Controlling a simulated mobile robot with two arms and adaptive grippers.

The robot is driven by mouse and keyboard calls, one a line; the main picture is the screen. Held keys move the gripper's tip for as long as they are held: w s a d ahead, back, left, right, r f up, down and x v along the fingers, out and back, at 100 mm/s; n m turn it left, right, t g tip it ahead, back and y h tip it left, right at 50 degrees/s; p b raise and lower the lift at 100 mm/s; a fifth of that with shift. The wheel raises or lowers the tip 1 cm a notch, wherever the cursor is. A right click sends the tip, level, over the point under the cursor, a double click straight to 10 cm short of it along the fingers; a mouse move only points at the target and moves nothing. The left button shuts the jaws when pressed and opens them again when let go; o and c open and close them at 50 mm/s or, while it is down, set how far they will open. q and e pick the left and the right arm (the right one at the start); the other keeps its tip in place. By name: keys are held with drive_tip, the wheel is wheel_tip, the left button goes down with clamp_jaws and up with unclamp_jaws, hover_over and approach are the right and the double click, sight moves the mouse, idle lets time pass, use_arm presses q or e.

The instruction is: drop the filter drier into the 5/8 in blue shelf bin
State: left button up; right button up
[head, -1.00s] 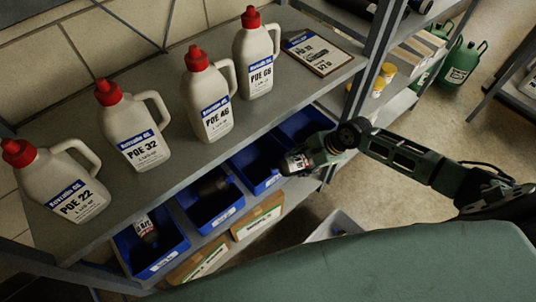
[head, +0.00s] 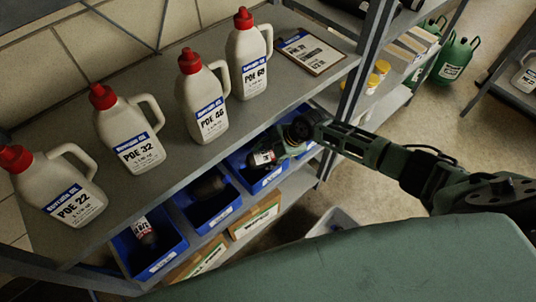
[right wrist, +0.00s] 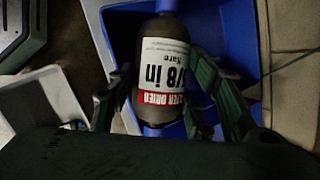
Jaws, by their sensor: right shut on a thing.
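The filter drier (head: 262,159), a dark cylinder with a white and red label, is in my right gripper (head: 280,152). In the right wrist view the filter drier (right wrist: 164,62) lies between the two fingers, its label upside down; the end "/8 in" reads, the first digit is unclear. It is over the third blue bin from the left (head: 262,182), inside whose outline it appears in the wrist view. I cannot tell its height above the bin floor. The bin labels are too small to read. My left gripper is out of view.
The leftmost blue bin (head: 160,266) holds a labelled drier (head: 144,230); the second bin (head: 214,218) holds a dark cylinder. White oil jugs with red caps (head: 205,100) stand on the shelf above (head: 170,180), close over the bins. Cardboard boxes (head: 256,217) sit below.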

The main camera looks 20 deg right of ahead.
drive_tip(key=shift+f, duration=0.45)
drive_tip(key=o, duration=1.5)
drive_tip(key=shift+r, duration=0.25)
drive_tip(key=v, duration=0.8)
drive_tip(key=shift+a+p, duration=0.2)
drive_tip(key=shift+p, duration=0.15)
drive_tip(key=shift+a, duration=0.1)
